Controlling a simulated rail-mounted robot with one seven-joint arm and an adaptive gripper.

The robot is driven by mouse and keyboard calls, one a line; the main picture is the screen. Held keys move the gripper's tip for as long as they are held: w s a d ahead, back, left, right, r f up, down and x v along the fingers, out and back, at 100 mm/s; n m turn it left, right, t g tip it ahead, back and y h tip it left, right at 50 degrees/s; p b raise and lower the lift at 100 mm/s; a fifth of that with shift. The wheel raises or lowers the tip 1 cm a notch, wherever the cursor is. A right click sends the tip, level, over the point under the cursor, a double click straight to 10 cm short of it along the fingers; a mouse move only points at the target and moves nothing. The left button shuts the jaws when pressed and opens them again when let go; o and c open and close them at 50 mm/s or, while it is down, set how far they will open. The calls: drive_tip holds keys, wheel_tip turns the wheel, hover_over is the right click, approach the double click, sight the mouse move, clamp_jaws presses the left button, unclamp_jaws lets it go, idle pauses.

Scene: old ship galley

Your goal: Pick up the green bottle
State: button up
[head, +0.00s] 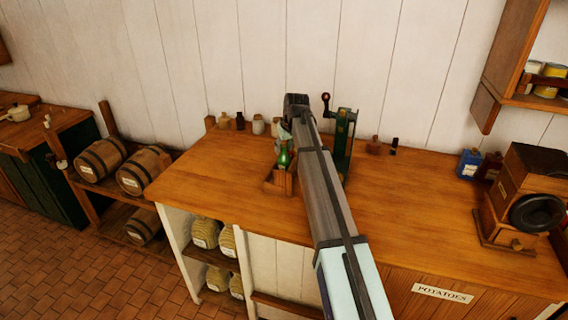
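The green bottle (284,159) stands in a small wooden box (278,185) on the wooden counter, left of my arm. My arm reaches over the counter from the lower right. My gripper (284,138) is at the bottle's top, partly hidden behind my arm. The fingers are too small and covered to tell whether they are open or shut, or whether they touch the bottle.
A green hand-cranked device (344,145) stands just right of my arm. Several small jars (258,125) line the wall. A blue tin (469,163) and a wooden grinder (515,195) stand at the right. The counter's left part (205,175) is clear.

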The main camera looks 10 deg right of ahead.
clamp_jaws()
drive_tip(key=shift+r, duration=0.1)
